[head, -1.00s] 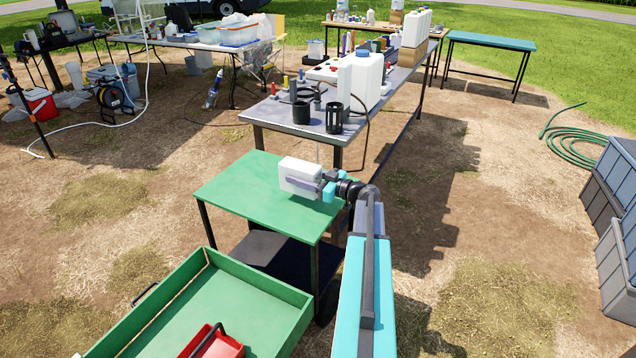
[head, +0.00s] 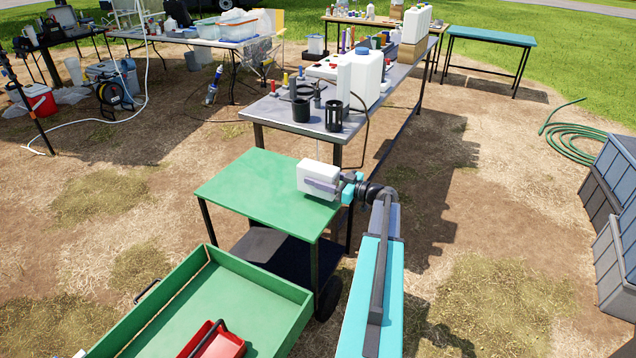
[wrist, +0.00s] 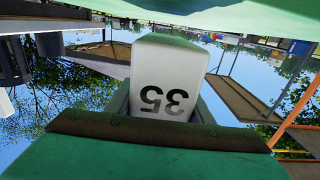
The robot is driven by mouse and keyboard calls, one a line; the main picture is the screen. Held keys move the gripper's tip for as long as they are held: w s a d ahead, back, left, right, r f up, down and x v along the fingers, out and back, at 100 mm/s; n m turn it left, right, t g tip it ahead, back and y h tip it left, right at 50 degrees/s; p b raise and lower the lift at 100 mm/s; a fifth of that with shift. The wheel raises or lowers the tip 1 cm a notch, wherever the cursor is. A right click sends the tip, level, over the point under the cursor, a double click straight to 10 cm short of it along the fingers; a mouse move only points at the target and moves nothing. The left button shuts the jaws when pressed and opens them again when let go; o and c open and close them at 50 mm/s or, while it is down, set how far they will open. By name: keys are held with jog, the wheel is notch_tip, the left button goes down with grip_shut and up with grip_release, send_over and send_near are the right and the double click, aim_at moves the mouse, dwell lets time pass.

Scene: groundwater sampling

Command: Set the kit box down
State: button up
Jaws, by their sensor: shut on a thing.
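The kit box appears to be the white box (head: 316,172) at the right end of the green table (head: 255,190) in the head view. My gripper (head: 336,187) comes from the right and is shut on it, with a grey finger along its near side. The box looks roughly level and overlaps the table's back right edge in the picture. I cannot tell whether its underside touches the table. In the wrist view the white box (wrist: 168,75) fills the middle, with an upside-down "35" on its face.
A grey bench (head: 385,100) with a white canister (head: 366,78) and dark cups stands just behind the green table. A green tray (head: 225,290) holding a red container (head: 213,343) is in front. Most of the green tabletop is bare. Grey crates (head: 615,225) stand far right.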

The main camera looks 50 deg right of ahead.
jog(key=shift+f+p, duration=0.4)
jog(key=shift+f, duration=0.95)
jog(key=shift+f, duration=0.1)
jog(key=o, duration=1.2)
jog(key=shift+r, duration=0.2)
jog(key=shift+b+v, duration=1.95)
jog(key=shift+v, duration=4.05)
jog(key=shift+o, duration=0.4)
